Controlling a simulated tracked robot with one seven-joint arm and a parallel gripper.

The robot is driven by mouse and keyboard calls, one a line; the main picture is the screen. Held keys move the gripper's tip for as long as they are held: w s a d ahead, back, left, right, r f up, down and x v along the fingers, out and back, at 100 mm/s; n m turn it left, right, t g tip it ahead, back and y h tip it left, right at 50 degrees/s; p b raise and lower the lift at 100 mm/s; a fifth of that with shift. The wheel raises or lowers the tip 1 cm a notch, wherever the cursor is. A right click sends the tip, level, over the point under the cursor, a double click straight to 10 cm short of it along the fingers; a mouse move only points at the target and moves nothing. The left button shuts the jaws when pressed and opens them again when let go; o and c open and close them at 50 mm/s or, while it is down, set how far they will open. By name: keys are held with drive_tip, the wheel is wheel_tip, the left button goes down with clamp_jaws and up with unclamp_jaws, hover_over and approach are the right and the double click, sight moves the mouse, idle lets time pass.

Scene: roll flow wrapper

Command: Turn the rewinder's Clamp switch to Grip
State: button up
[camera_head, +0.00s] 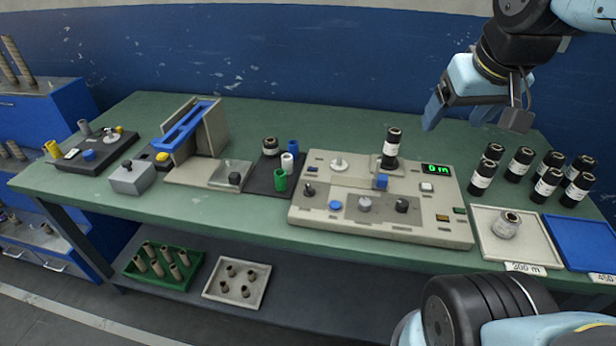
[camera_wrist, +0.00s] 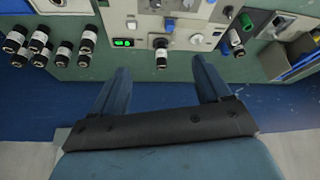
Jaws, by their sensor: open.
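The rewinder (camera_head: 455,226) is a beige panel machine on the green bench, with a green display (camera_head: 436,168) reading 0 m. Its front carries a black knob at left (camera_head: 309,190), a grey knob (camera_head: 365,204) and a black knob at right (camera_head: 402,205). Their labels are too small to read, so I cannot tell which is the Clamp switch or its setting. A black roll (camera_head: 391,148) stands upright at its back. My gripper (camera_head: 459,116) is open and empty, raised above the back of the bench. The wrist view shows the rewinder (camera_wrist: 143,12) beyond the spread fingers (camera_wrist: 161,68).
Several black rolls (camera_head: 520,164) stand right of the rewinder. A white tray (camera_head: 485,248) holds one roll, and a blue tray (camera_head: 585,240) is beside it. A blue-railed fixture (camera_head: 185,125) and a dark plate with coloured cylinders stand left. The space above the rewinder's front looks clear.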

drive_tip(key=w+a+n, duration=0.2)
drive_tip(key=w+a+f+n+g, duration=0.1)
drive_tip(key=w+n, duration=0.1)
drive_tip(key=w+a+f+n+g, duration=0.1)
drive_tip(key=w+a+n, duration=0.1)
drive_tip(key=w, duration=0.1)
drive_tip(key=shift+w+a+f+h, duration=0.1)
drive_tip(key=shift+a+h, duration=0.2)
drive_tip(key=shift+c, duration=1.4)
drive_tip(key=n+g+h, duration=0.2)
drive_tip(key=n+h, duration=0.2)
drive_tip(key=n, duration=1.1)
hover_over(308, 187)
drive_tip(key=s+a, duration=0.2)
drive_tip(key=a, duration=0.3)
wheel_tip(308, 187, down, 15)
drive_tip(key=x, duration=1.3)
drive_tip(key=shift+w+a+f, duration=0.25)
drive_tip(key=shift+f, duration=0.25)
drive_tip(key=shift+c, duration=0.2)
drive_tip(key=c, duration=1)
